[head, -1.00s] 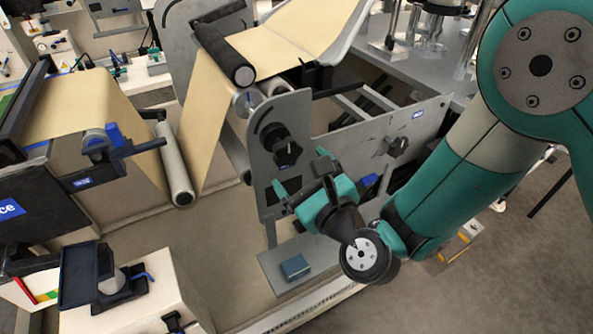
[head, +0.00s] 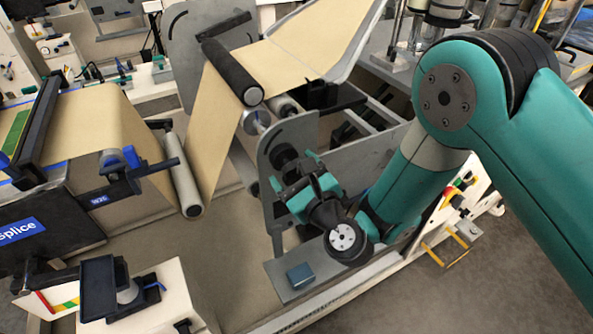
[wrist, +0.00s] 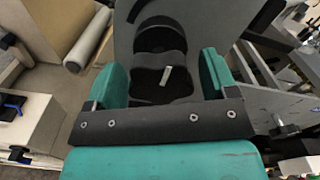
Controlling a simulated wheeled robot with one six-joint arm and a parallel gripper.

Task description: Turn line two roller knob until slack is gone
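The black lobed roller knob (wrist: 150,84), with a white mark on its face, sits on a grey side plate (head: 296,133) in front of a black disc (head: 283,154). My gripper (head: 296,172) is at this plate, in front of the knob, and hides most of it in the head view. In the wrist view my gripper (wrist: 163,80) has one teal finger on each side of the knob, spread wide. Whether the fingers touch it is unclear. The brown paper web (head: 213,125) runs down from the black upper roller (head: 232,73) to the pale lower roller (head: 183,176).
A small blue-grey box (head: 300,276) rests on the grey shelf below my gripper. A white bench unit with a black tray (head: 98,287) stands at the lower left. A "splice" panel (head: 30,240) is at the left edge. Grey floor lies open at the lower right.

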